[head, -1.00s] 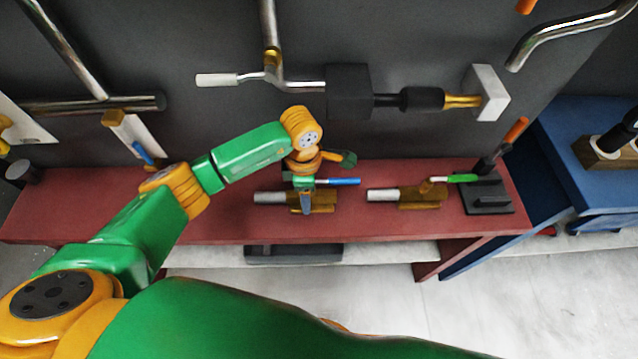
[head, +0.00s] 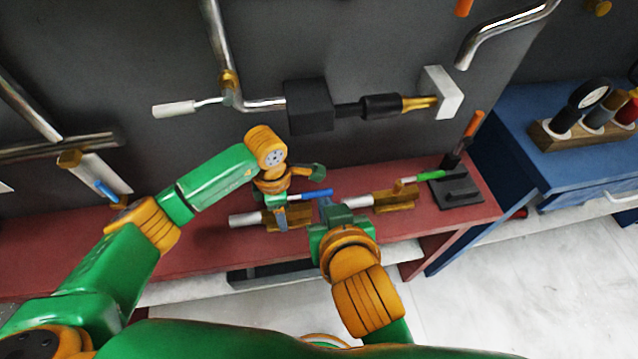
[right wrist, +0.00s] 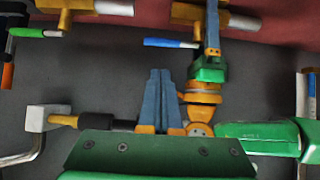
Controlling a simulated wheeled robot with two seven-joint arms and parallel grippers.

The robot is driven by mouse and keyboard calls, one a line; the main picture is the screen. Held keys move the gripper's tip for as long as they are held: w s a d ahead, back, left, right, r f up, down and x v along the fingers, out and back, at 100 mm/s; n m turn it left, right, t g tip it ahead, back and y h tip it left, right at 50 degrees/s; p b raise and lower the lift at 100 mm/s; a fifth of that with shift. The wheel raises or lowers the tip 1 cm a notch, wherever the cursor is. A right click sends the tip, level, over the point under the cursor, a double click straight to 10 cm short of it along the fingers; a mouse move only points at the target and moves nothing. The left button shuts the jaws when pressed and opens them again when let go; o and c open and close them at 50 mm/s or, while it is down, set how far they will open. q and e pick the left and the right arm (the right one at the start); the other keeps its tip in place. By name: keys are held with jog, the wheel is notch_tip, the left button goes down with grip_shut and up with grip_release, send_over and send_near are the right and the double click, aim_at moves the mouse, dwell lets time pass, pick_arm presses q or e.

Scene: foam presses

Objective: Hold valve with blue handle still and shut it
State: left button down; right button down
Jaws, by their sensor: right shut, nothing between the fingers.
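The valve with the blue handle (head: 268,219) lies on the dark red bench, its grey pipe end to the left. Its blue handle (head: 316,194) points right, roughly along the body. My left gripper (head: 281,218) reaches down over the brass body. One finger crosses its front; the other is hidden, so its grip is unclear. It also shows in the right wrist view (right wrist: 212,30), beside the blue handle (right wrist: 170,43). My right gripper (head: 328,207) is shut and empty, just right of this valve and near the handle's tip. Its fingers (right wrist: 160,95) lie together in the right wrist view.
A valve with a green handle (head: 432,176) lies close to the right of my right gripper. A black stand with an orange-handled tool (head: 457,191) is at the bench's right end. Pipes (head: 262,104) run along the dark wall behind. A blue bench (head: 555,165) stands right.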

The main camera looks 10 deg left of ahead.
aim_at(319, 192)
jog(key=shift+w+d, duration=0.1)
jog(key=x, duration=1)
